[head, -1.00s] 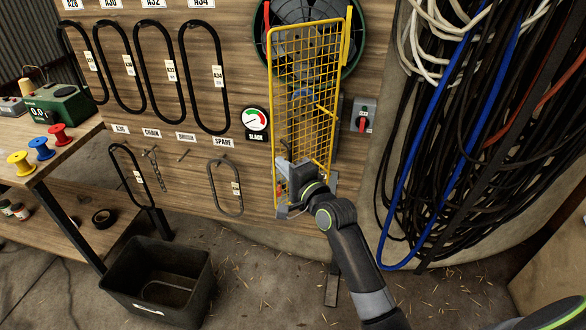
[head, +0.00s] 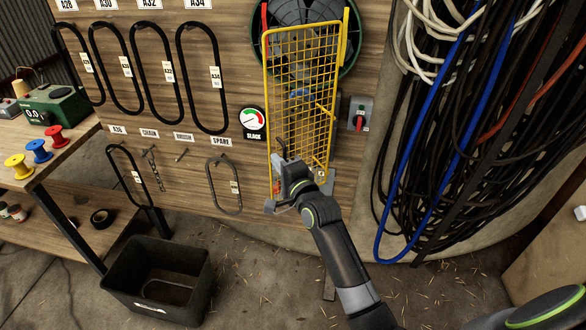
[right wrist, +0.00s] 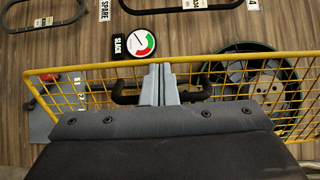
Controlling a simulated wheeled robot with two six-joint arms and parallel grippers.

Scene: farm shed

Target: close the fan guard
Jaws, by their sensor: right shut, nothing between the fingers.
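The fan guard (head: 305,45) is a yellow mesh panel hanging in front of the dark round fan (head: 352,58) on the wood wall. Its left edge lines up closely with a red strip (head: 264,20); any gap to the wall is hard to judge. My right gripper (head: 283,172) is at the guard's lower left part. In the right wrist view, its grey fingers (right wrist: 160,84) are shut and empty, in front of the guard's yellow frame (right wrist: 90,66). A black handle (right wrist: 125,93) shows on both sides of them; contact is unclear. My left gripper is out of view.
A grey switch box (head: 361,114) with a red knob is right of the guard. A round SLACK gauge (head: 253,123) is at its left. Belts hang farther left, cables (head: 460,130) at right. A black bin (head: 155,280) stands on the floor.

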